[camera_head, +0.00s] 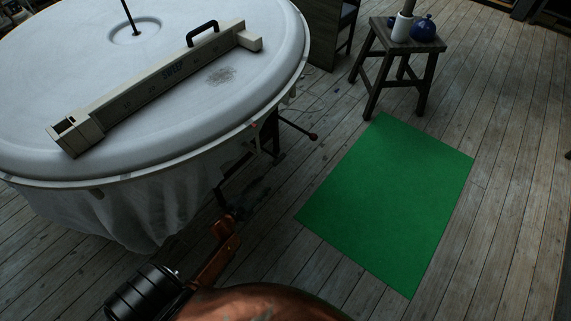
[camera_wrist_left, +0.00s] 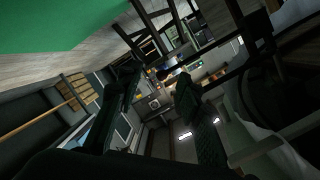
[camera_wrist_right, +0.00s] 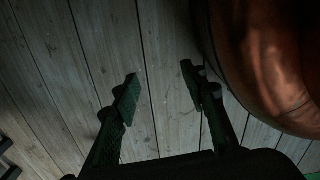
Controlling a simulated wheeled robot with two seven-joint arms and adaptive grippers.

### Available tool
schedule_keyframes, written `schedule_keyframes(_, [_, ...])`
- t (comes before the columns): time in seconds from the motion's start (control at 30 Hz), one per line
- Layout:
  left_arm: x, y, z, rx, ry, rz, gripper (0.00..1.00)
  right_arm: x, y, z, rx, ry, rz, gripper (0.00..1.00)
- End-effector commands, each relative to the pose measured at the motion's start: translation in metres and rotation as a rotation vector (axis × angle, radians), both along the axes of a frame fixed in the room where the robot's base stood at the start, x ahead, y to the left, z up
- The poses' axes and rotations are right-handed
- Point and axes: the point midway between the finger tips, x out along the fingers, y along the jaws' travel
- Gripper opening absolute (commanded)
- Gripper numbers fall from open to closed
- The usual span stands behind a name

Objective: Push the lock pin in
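A thin black rod with a round knob (camera_head: 312,136) sticks out from under the rim of the large round white table (camera_head: 225,100). A small red spot (camera_head: 253,124) shows on the rim above it. I cannot tell for sure which part is the lock pin. My left gripper (camera_head: 256,190) is dark and hard to see, low beside the table and below the rod. In the left wrist view its fingers (camera_wrist_left: 158,96) are apart, and a dark knobbed rod (camera_wrist_left: 172,72) shows beyond the gap. My right gripper (camera_wrist_right: 158,84) is open and empty above the floor planks.
A long cream beam with a black handle (camera_head: 203,31) lies on the table top. White cloth (camera_head: 150,215) hangs below the rim. A green mat (camera_head: 390,205) lies on the floor. A stool (camera_head: 385,42) with a blue pot (camera_head: 424,27) and a white cup (camera_head: 402,26) stands behind.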

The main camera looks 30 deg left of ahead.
Motion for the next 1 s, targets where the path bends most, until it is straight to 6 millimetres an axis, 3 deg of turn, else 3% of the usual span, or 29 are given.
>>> schedule_keyframes(0.03, [0.012, 0.000, 0.005, 0.039, -0.050, -0.024, 0.34, -0.006, 0.000, -0.018, 0.000, 0.017, -0.002, 0.40])
schedule_keyframes(0.1, [0.025, -0.002, 0.029, 0.084, -0.115, -0.054, 0.34, -0.006, 0.000, -0.024, 0.000, 0.024, -0.005, 0.40])
schedule_keyframes(0.2, [0.035, -0.005, 0.053, 0.128, -0.177, -0.082, 0.34, -0.005, 0.001, -0.029, 0.000, 0.032, -0.007, 0.40])
schedule_keyframes(0.33, [0.042, -0.008, 0.070, 0.156, -0.217, -0.098, 0.34, -0.004, 0.001, -0.030, 0.000, 0.035, -0.009, 0.40])
schedule_keyframes(0.47, [0.054, -0.009, 0.074, 0.162, -0.226, -0.102, 0.34, 0.004, 0.001, -0.026, 0.001, 0.033, -0.012, 0.40])
schedule_keyframes(0.8, [0.105, -0.013, 0.072, 0.160, -0.223, -0.101, 0.34, 0.032, 0.002, -0.006, 0.001, 0.031, -0.027, 0.40])
schedule_keyframes(1.0, [0.119, -0.014, 0.073, 0.160, -0.222, -0.100, 0.34, 0.041, 0.003, 0.002, 0.002, 0.031, -0.031, 0.40])
